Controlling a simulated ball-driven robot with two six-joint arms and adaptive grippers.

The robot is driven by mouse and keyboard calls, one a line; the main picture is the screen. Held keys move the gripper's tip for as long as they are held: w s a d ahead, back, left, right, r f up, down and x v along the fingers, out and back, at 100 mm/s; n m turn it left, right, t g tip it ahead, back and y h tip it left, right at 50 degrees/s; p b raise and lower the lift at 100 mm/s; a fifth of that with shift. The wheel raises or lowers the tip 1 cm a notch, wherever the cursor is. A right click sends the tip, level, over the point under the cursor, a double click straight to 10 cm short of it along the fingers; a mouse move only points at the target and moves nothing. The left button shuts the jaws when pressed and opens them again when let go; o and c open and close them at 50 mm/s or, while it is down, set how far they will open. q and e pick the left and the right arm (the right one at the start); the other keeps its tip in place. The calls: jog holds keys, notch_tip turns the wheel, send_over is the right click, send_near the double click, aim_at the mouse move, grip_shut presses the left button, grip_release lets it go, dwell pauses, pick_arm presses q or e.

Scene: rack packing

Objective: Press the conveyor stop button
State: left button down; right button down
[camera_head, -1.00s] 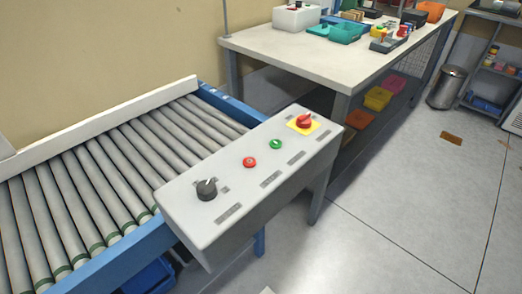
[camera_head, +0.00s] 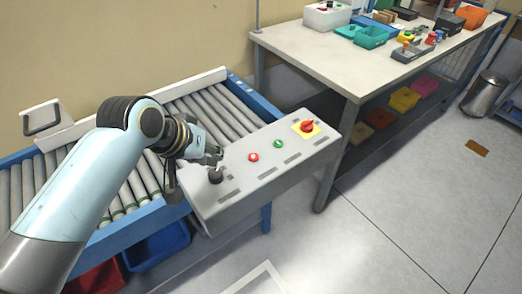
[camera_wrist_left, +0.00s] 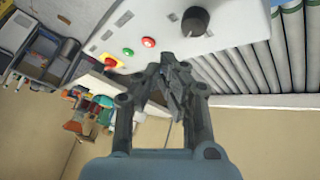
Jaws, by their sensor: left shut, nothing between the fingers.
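The grey control panel (camera_head: 240,185) carries a small round red button (camera_head: 253,157), a green button (camera_head: 278,144), a red mushroom knob on a yellow plate (camera_head: 307,126) and a black rotary knob (camera_head: 215,176). My left gripper (camera_head: 213,155) is over the panel's left end, just behind the black knob and left of the red button. In the left wrist view the fingers (camera_wrist_left: 170,62) are shut and empty, and the red button (camera_wrist_left: 148,42) shows just beyond their tips, apart from them. My right gripper is not in view.
The roller conveyor (camera_head: 190,108) with blue side rails runs behind and left of the panel. A white-topped workbench (camera_head: 310,52) with bins stands at the back right. Blue (camera_head: 158,245) and red bins sit under the conveyor.

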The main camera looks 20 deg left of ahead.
pick_arm(q)
jog(key=w+d+r+n+t+h, duration=0.1)
jog(key=w+d, duration=0.3)
jog(key=w, duration=0.8)
jog(key=shift+d+r+n+t+h, duration=0.2)
jog(key=shift+r+n+t+h, duration=0.15)
jog(key=shift+n, duration=0.25)
jog(key=shift+f, duration=0.15)
jog(key=shift+f, duration=0.1)
jog(key=b, duration=0.8)
send_over(251, 155)
notch_tip(251, 155, down, 7)
jog(key=shift+f, duration=0.1)
jog(key=shift+f+b, duration=0.4)
jog(key=shift+f, duration=0.3)
